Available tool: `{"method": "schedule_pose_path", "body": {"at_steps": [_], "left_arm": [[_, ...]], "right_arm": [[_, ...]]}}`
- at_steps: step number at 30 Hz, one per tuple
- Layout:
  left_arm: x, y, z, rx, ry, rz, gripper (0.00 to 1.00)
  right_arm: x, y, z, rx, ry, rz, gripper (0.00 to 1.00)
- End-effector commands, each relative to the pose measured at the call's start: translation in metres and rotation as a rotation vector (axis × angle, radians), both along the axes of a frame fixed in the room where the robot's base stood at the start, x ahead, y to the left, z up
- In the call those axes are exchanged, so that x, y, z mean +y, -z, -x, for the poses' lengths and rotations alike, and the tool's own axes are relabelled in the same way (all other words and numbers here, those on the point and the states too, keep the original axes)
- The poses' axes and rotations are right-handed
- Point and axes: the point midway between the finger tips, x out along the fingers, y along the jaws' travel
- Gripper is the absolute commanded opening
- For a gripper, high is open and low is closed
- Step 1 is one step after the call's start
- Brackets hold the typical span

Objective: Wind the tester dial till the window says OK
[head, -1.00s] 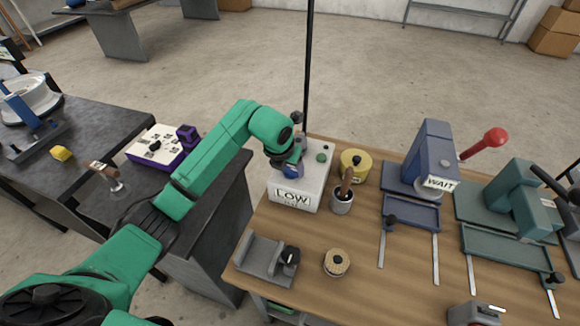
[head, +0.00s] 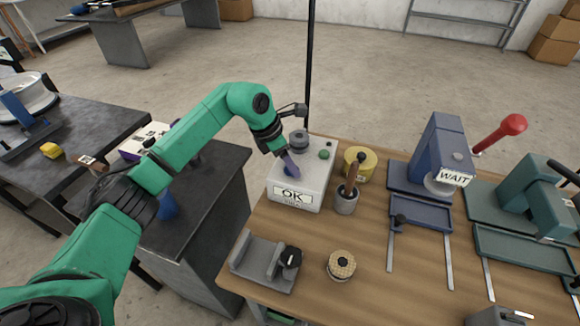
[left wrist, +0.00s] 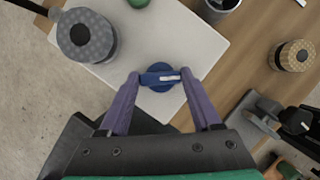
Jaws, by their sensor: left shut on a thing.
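The tester (head: 315,186) is a pale box at the back left of the wooden bench. The window (head: 292,198) on its front reads OK. Its blue dial (left wrist: 161,76) sits on the top face and shows between my fingers in the left wrist view, with a white mark on its grip bar. My left gripper (head: 288,170) comes down on it from above, and in the left wrist view its purple fingers (left wrist: 160,80) are shut on the dial's bar, one at each end. My right gripper is not in view.
A blue press (head: 438,160) reads WAIT.

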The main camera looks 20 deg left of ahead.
Motion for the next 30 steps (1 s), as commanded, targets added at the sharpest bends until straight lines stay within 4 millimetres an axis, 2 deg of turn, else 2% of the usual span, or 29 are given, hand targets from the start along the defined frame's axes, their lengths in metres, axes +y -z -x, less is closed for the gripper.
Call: {"method": "schedule_pose_path", "body": {"at_steps": [12, 30], "left_arm": [[0.0013, -0.0021, -0.0029, -0.006, 0.237, 0.002, 0.09], [0.0013, -0.0031, -0.0029, -0.007, 0.285, 0.0, 0.09]], "right_arm": [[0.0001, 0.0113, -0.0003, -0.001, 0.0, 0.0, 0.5], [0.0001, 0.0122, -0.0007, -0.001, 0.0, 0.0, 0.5]]}}
